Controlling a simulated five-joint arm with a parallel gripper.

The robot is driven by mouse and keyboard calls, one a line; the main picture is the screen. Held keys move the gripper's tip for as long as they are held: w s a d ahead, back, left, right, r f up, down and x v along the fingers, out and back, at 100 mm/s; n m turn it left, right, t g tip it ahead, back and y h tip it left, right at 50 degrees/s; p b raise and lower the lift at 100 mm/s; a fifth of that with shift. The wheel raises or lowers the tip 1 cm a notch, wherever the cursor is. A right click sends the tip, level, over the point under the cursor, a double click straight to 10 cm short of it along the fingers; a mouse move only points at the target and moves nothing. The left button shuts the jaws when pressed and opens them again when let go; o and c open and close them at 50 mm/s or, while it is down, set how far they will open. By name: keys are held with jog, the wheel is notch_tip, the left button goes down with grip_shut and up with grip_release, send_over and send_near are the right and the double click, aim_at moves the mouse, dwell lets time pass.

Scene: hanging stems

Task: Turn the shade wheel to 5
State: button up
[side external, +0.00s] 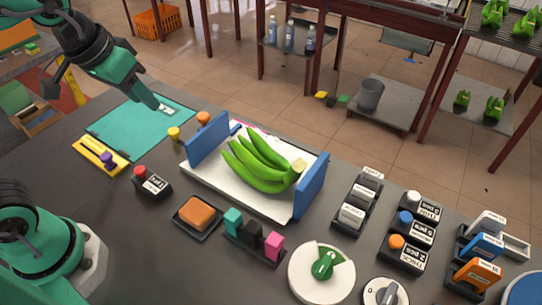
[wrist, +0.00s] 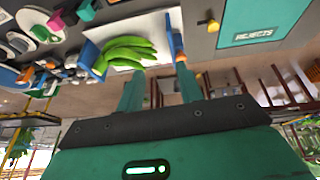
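A round white wheel (side external: 321,287) with a green knob (side external: 325,264) lies on the near part of the dark table in the side view; I take it as the shade wheel. Its markings are too small to read. It also shows at the upper left of the wrist view (wrist: 38,33). My gripper (side external: 156,104) is above the teal mat at the far left, well away from the wheel. In the wrist view its two fingers (wrist: 157,78) are apart, with nothing between them.
Green bananas (side external: 260,164) lie in a white tray with blue ends, between my gripper and the wheel. A grey dial (side external: 385,292) is close right of the wheel. Coloured blocks (side external: 253,236) stand to its left. Labelled button boxes (side external: 404,255) stand farther right. The teal mat (side external: 130,132) is largely clear.

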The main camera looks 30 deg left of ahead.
jog(key=w+d+g, duration=0.2)
jog(key=w+d, duration=0.3)
jog(key=d, duration=0.5)
jog(key=g, duration=0.3)
send_over(324, 264)
jog(key=shift+y, duration=0.4)
notch_tip(324, 264, down, 15)
jog(key=shift+w+a+r, duration=0.1)
jog(key=shift+r, duration=0.05)
jog(key=shift+f, duration=0.2)
jog(key=shift+f, duration=3.8)
